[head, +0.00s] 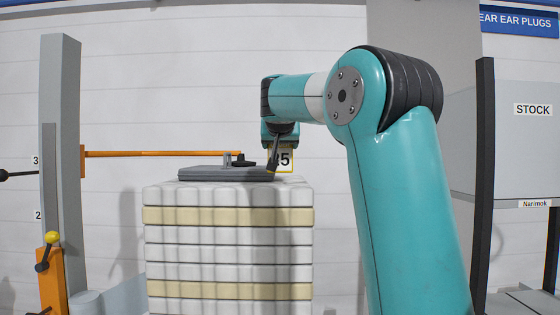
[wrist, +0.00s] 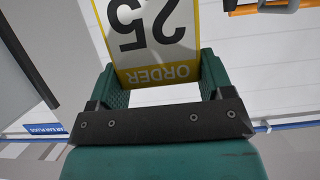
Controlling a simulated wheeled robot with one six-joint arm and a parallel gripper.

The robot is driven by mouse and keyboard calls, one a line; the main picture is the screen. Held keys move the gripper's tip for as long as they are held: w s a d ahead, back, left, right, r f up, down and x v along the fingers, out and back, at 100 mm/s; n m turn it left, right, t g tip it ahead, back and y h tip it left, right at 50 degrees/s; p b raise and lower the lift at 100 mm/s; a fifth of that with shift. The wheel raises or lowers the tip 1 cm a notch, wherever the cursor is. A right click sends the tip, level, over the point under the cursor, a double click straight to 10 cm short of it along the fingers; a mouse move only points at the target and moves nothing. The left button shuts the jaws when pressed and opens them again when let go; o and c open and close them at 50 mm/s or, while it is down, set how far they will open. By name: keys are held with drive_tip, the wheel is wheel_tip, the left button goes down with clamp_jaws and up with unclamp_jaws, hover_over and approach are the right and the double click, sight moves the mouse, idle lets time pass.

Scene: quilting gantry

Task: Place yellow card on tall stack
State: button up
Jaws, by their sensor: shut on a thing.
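The yellow card (wrist: 157,72) has a yellow border, a white face with "25" and the word ORDER, upside down in the wrist view. My gripper (wrist: 158,78) is shut on it, with one green finger at each side edge. In the head view the card (head: 286,159) shows partly below my gripper (head: 278,145), its left part hidden by a dark slanted part. The stack (head: 229,235) of white and cream padded layers stands below. The card appears just above its right end; I cannot tell whether they touch.
A grey plate with a handle (head: 225,174) lies on the stack top. An orange bar (head: 160,154) reaches in from a grey post (head: 62,150) at left. Grey cabinets marked STOCK (head: 505,140) stand at right behind a black post (head: 484,170).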

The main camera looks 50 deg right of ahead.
sight(280, 152)
drive_tip(key=shift+f+b, duration=0.85)
drive_tip(key=shift+f, duration=0.7)
drive_tip(key=shift+f, duration=0.1)
drive_tip(key=shift+f, duration=0.15)
drive_tip(key=o, duration=1)
